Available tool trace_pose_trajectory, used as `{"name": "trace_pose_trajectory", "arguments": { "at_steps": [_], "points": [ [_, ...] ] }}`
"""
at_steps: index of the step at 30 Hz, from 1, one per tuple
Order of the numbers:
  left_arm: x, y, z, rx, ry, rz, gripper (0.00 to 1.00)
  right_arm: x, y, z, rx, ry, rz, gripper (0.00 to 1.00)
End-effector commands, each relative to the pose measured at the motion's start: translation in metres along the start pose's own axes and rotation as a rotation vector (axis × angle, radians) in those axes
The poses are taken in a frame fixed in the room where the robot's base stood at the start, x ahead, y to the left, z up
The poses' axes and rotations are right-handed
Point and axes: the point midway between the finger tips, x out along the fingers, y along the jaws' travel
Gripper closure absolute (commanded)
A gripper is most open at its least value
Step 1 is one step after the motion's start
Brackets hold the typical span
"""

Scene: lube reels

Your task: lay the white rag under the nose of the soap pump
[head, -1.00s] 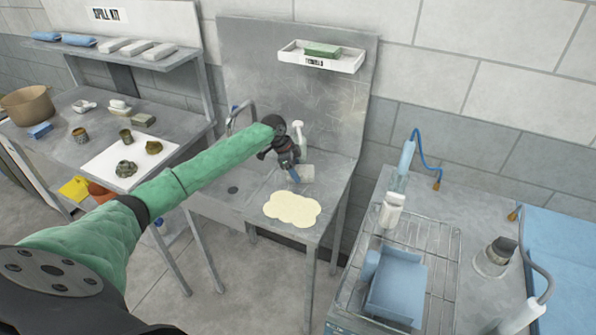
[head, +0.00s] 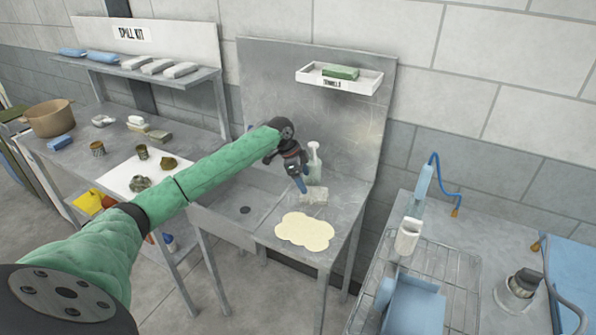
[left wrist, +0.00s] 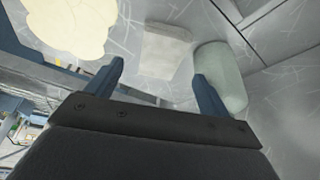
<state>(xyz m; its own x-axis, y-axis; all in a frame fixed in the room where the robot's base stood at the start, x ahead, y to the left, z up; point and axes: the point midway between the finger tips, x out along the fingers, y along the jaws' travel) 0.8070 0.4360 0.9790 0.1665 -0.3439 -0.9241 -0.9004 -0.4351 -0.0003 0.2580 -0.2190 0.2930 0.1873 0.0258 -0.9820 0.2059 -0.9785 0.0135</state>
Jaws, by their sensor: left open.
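A white rag (head: 315,196) lies on the steel counter, close in front of the soap pump (head: 314,162). It also shows in the left wrist view (left wrist: 166,48), beside the pale green pump bottle (left wrist: 222,75). The pump stands upright by the back panel. I cannot tell exactly how the rag lines up with the pump's nose. My left gripper (head: 302,187) points down just above the rag's left side. Its blue fingers (left wrist: 160,88) are apart with nothing between them. My right gripper is not in view.
A flat cream patch (head: 304,232) lies on the counter in front of the rag. A sink basin (head: 243,205) is to the left. A small tray with a green block (head: 341,72) hangs above. A wire rack (head: 440,280) stands on the right-hand counter.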

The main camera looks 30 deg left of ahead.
Motion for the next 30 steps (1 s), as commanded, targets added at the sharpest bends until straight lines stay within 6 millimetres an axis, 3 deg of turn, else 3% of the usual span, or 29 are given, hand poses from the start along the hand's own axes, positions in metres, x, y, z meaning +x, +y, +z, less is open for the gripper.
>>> {"name": "trace_pose_trajectory", "arguments": {
  "at_steps": [6, 12, 30],
  "points": [
    [-0.033, -0.001, 0.001, 0.0, 0.0, -0.002, 0.19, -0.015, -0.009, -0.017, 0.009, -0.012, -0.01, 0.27],
    [-0.05, 0.0, 0.0, 0.0, 0.001, 0.0, 0.19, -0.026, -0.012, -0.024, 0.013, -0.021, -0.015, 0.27],
    [-0.054, 0.0, 0.0, 0.0, 0.0, 0.0, 0.19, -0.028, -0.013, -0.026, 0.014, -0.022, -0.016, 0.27]
  ]
}}
